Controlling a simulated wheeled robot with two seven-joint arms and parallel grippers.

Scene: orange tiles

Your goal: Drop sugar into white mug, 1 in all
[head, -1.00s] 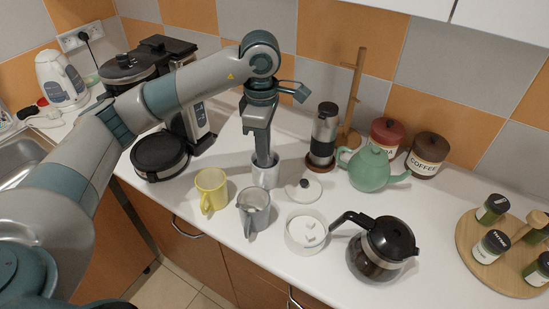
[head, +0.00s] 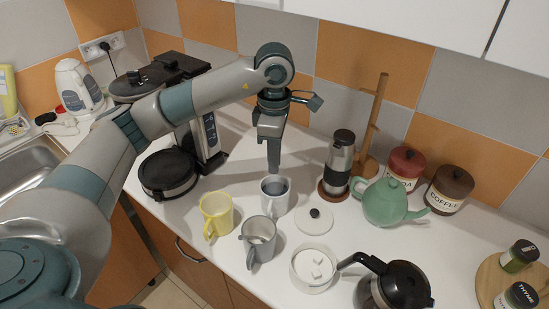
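The white mug (head: 268,207) stands upright on the counter behind the grey mug, with a dark interior; I cannot make out any sugar in it. My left gripper (head: 274,170) points down just above the mug's far rim. Its fingers are seen edge-on, so their opening is hidden, and no cube shows at the tips. The white sugar bowl (head: 311,284) stands open at the front, with a few sugar cubes (head: 317,268) in it. My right gripper is not in view.
A yellow mug (head: 216,216) and a grey mug (head: 257,243) stand beside the white mug. The bowl's lid (head: 314,220), a coffee grinder (head: 338,165), a green teapot (head: 385,204) and a glass coffee pot (head: 392,292) stand to the right. A black waffle maker (head: 167,174) is at left.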

